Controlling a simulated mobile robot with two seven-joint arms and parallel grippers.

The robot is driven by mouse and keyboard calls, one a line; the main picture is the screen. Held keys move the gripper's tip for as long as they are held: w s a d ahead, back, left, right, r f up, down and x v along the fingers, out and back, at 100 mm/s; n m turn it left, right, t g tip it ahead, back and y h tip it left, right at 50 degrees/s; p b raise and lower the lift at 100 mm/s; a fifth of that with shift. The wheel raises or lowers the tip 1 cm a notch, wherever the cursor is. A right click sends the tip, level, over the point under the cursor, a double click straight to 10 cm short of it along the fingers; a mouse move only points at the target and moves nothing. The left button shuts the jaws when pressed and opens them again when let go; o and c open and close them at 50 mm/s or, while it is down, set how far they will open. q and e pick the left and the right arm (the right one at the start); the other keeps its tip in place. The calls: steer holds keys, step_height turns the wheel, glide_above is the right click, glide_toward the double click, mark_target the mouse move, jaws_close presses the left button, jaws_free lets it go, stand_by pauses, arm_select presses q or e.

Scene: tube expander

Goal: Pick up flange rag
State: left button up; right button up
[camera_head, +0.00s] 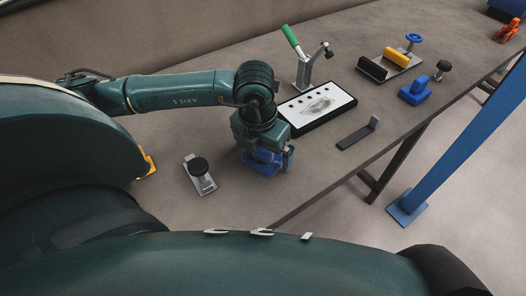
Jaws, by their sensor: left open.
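My left gripper (266,150) points down over the near part of the bench (225,150), left of the black-framed board. It is open. A blue thing (259,163) lies on the bench right under and around its fingertips. It may be the flange rag, but the gripper hides much of it and I cannot tell its shape or whether the fingers touch it. My right gripper is not in view.
A black-framed white board (335,103) with black dots and a grey smear lies just right of the gripper. Behind it stands a green-handled tool (302,68). A grey bracket with black knob (199,174) is at left, a dark L-shaped bracket (358,134) near the front edge.

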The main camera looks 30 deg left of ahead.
arm_select(q)
steer(key=c, duration=1)
step_height(320, 180, up, 10)
steer(key=shift+r, duration=0.1)
steer(key=o, duration=0.5)
steer(key=c, duration=0.3)
